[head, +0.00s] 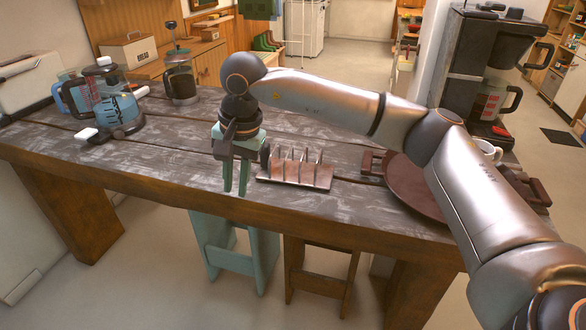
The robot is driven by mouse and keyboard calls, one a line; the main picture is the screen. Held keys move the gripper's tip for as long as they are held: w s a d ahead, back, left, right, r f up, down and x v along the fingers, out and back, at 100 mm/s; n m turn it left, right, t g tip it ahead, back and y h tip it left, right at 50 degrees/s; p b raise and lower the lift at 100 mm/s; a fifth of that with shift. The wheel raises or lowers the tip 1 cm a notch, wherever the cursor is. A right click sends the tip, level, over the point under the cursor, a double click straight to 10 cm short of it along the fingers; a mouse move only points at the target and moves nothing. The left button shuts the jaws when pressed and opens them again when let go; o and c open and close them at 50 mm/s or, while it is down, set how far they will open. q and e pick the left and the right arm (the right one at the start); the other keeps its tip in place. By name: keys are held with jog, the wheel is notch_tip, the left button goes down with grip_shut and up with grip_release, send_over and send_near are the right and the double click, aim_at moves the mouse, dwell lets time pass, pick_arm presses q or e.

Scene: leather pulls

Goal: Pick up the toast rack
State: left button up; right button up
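The toast rack (296,177) has a flat reddish-brown base with several thin upright metal dividers. It stands upright near the front edge of the dark wooden table (165,150). My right gripper (236,192) points down just left of the rack in the head view. Its two green fingers are apart with an empty gap between them. The gripper is close to the rack's left end; whether they touch cannot be told. My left gripper is not in view.
A round brown tray (400,185) with handles lies right of the rack, partly behind my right arm. A coffee machine (470,60) and white mug (488,152) are at the right. Stools (235,245) stand below.

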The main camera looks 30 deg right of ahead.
aim_at(288, 153)
jog(key=w+d+r+t+h, duration=0.1)
jog(key=d+r+h, duration=0.3)
jog(key=d+r, duration=0.55)
jog(key=x, duration=0.2)
jog(key=d+x, duration=0.1)
jog(key=x, duration=0.5)
jog(key=shift+d+r, duration=0.15)
jog(key=shift+d, duration=0.25)
jog(key=shift+w+p+x, duration=0.1)
jog(key=shift+p+x, duration=0.25)
jog(key=shift+x, duration=1.1)
jog(key=shift+w+p+x, duration=0.15)
jog(key=shift+p+x, duration=0.15)
jog(key=shift+x, duration=1.2)
jog(key=shift+r, duration=0.15)
grip_shut()
jog(key=shift+h, duration=0.3)
